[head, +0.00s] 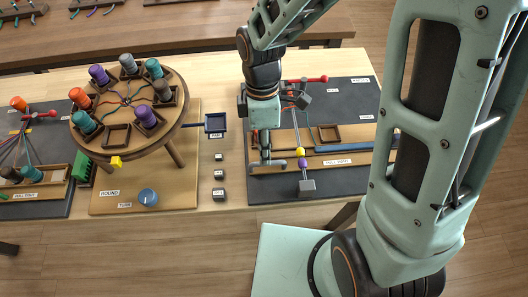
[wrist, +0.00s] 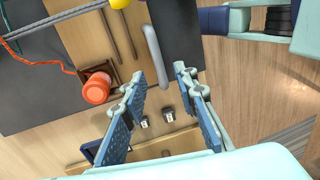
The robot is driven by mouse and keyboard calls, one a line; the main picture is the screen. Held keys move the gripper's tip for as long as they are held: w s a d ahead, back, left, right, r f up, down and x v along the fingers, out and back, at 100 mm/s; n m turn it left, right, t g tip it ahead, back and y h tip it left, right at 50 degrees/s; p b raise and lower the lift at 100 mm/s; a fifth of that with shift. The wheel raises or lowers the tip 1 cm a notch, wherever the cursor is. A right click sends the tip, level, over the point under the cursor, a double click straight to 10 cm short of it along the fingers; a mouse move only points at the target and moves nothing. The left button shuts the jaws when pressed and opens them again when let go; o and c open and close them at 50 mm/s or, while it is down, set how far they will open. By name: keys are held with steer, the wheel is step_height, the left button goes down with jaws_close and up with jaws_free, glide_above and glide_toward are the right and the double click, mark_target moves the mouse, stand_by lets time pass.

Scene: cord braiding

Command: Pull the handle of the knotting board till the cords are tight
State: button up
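The knotting board (head: 370,98) is dark grey with a wooden strip marked "PULL TIGHT" and lies right of centre in the head view. Its grey bar handle (head: 275,163) is at the front left of that board, and shows in the wrist view (wrist: 154,55) just past my fingertips. My gripper (wrist: 160,78) is open and empty, with the bar's lower end in the picture close to the gap between the blue pads. I cannot tell contact. An orange spool (wrist: 97,90) with a red cord sits in a brown holder. Grey cords (wrist: 60,17) run past a yellow bead. My arm partly hides the board.
A round stand (head: 105,145) with several coloured spools is left, beside a small dark blue tray (head: 215,123). Small dark blocks (head: 219,175) stand between it and the board.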

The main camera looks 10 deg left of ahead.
steer(key=shift+s+f, duration=0.15)
steer(key=shift+f, duration=0.7)
steer(key=shift+s+f, duration=0.15)
steer(key=shift+f, duration=0.65)
jaws_close()
